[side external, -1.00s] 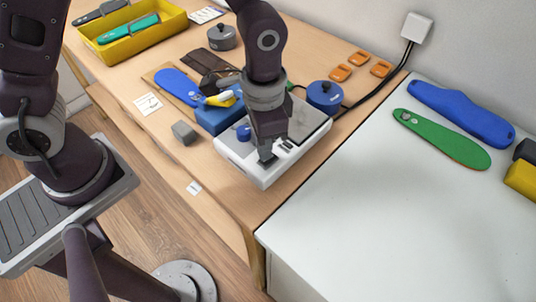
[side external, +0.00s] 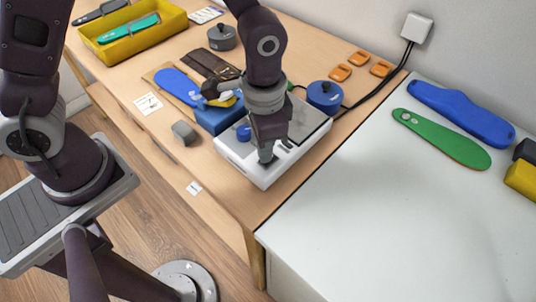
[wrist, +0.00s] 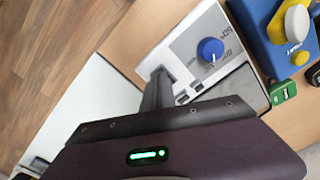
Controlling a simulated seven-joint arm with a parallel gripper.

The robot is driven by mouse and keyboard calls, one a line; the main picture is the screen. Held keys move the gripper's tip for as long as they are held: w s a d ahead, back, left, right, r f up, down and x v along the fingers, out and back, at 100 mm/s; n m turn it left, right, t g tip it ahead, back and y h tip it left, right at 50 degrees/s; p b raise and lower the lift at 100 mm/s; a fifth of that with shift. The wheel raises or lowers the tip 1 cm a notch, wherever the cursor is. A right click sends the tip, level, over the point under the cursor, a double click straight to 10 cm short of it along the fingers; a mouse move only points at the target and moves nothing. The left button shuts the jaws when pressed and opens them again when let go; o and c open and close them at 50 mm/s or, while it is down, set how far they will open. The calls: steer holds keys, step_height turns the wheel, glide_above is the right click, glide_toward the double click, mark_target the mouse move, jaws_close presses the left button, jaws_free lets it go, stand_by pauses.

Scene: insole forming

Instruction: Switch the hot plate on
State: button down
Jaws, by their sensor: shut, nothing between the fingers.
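The hot plate (side external: 241,161) is a white box with a dark top plate and a blue knob (side external: 243,132) on its front panel. It also shows in the wrist view (wrist: 182,46), with the knob (wrist: 210,50) and small dark switches (wrist: 190,92) beside it. My gripper (side external: 266,157) is shut and empty, pointing down at the front panel, to the right of the knob. In the wrist view its fingertips (wrist: 159,74) are at the panel near the switches. I cannot tell whether they touch it. No switch position is readable.
A small grey block (side external: 184,133) lies to the left. The white table (side external: 380,210) at right has clear room in front of its insoles.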

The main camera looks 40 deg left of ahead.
steer(key=shift+f, duration=0.5)
steer(key=shift+r, duration=3.5)
steer(key=s+a+r+n+t, duration=0.3)
steer(key=s+a+r, duration=0.2)
steer(key=a+r, duration=0.55)
steer(key=s+a+r+n+t, duration=0.2)
steer(key=s+a+r+n, duration=0.1)
steer(key=s, duration=0.5)
steer(key=shift+s+a+r+t, duration=0.2)
steer(key=shift+r+t, duration=0.1)
steer(key=shift+r, duration=0.1)
